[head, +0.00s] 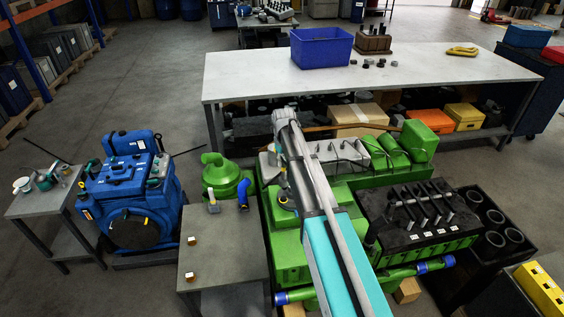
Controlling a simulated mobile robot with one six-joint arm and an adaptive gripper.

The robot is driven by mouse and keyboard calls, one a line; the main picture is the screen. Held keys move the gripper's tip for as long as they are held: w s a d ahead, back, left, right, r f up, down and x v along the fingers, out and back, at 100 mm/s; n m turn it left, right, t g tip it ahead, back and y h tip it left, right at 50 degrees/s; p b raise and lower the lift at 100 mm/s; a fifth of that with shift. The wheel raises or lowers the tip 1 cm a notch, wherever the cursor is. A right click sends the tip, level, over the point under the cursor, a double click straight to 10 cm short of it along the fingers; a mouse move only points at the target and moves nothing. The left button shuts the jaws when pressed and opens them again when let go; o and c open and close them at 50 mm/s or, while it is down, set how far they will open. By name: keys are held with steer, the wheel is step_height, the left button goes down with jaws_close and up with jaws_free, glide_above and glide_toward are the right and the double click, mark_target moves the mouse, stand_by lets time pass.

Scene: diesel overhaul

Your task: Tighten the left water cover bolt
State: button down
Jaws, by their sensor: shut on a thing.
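The green diesel engine (288,258) fills the middle of the head view. My arm reaches across it from the bottom edge, and its grey links cover the part in front. My gripper does not show clearly; it is hidden behind the arm. I cannot make out the left water cover bolt or its cover. A small dark and yellow piece (287,203) shows just left of my arm, too small to identify. The engine's right part has a black top (418,212) with several dark rods on it.
A grey side table (222,250) at left of the engine holds a blue-handled item (243,192) and small parts. A blue engine (130,190) stands further left. Behind, a long workbench (245,78) carries a blue bin (321,47). Dark crates with rings (495,216) stand at right.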

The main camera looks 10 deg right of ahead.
mark_target(283, 179)
steer(key=n, duration=0.5)
steer(key=shift+f, duration=0.25)
steer(key=n, duration=0.2)
steer(key=n+b, duration=0.1)
steer(key=n, duration=0.2)
steer(key=shift+f+n, duration=0.2)
steer(key=shift+n, duration=0.1)
steer(key=n, duration=0.5)
steer(key=shift+f+b, duration=0.35)
steer(key=shift+f, duration=0.05)
steer(key=n, duration=0.5)
steer(key=shift+f+b, duration=0.35)
steer(key=n, duration=0.6)
steer(key=shift+f+b, duration=0.4)
steer(key=n, duration=0.6)
steer(key=shift+f+b, duration=0.35)
steer(key=shift+b, duration=0.05)
steer(key=shift+f+b, duration=1.6)
steer(key=shift+f, duration=0.15)
